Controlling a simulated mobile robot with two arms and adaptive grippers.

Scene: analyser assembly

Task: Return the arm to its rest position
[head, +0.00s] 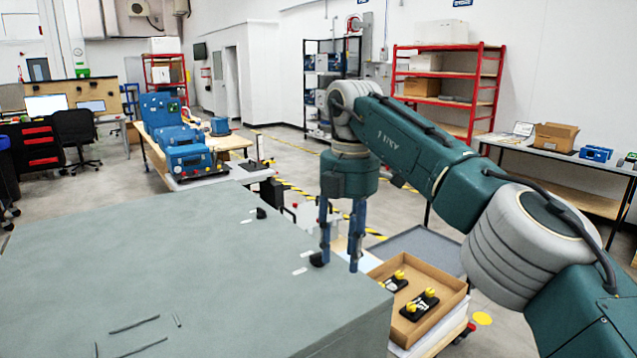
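My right arm comes in from the right and bends down at the wrist. My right gripper (339,262) points straight down, its two blue fingers spread apart with nothing visible between them. It shows in front of the far right edge of a large grey-green cabinet top (190,270). A small black piece (317,259) shows at the left fingertip; I cannot tell whether they touch. To the right of the gripper is an open cardboard tray (455,291) with black parts bearing yellow knobs (419,304). My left gripper is not in view.
The cabinet fills the lower left. Another small black piece (261,213) is on its far edge. A dark grey mat (425,243) lies behind the tray. A blue machine (185,150) stands on a table beyond. Red shelving (455,85) and a side bench (560,160) are further back.

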